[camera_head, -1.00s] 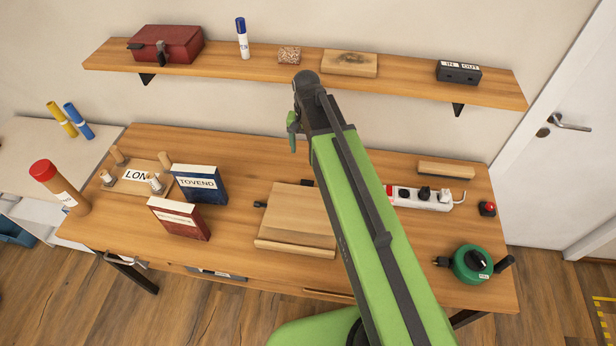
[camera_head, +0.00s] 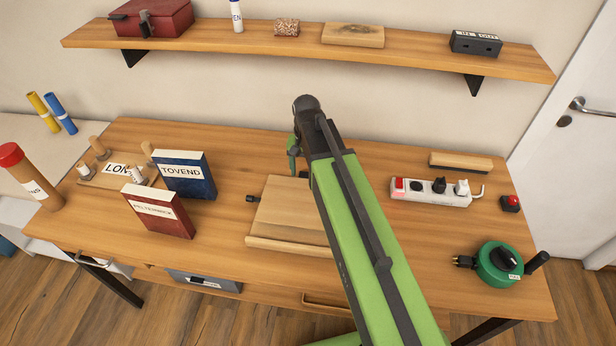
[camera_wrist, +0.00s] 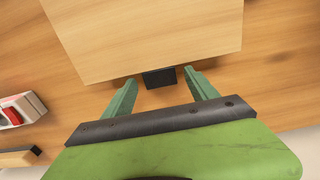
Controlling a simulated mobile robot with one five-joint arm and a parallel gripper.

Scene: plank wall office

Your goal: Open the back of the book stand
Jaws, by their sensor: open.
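The wooden book stand (camera_head: 285,212) lies folded nearly flat on the desk (camera_head: 345,271), with a ledge along its front edge. A small dark knob (camera_head: 253,198) sticks out at its left side. My arm covers its right part in the head view. In the wrist view the stand's pale panel (camera_wrist: 150,35) fills the top. A black tab (camera_wrist: 160,78) at its edge shows between the fingers of my gripper (camera_wrist: 160,76). The fingers are apart and hold nothing. In the head view my gripper (camera_head: 293,150) is above the stand's far side, partly hidden by my arm.
A blue book (camera_head: 184,176) and a red book (camera_head: 158,211) stand left of the stand. A power strip (camera_head: 430,191), a green cable reel (camera_head: 498,262) and a red button (camera_head: 510,203) are at the right. A shelf (camera_head: 290,45) runs above the desk.

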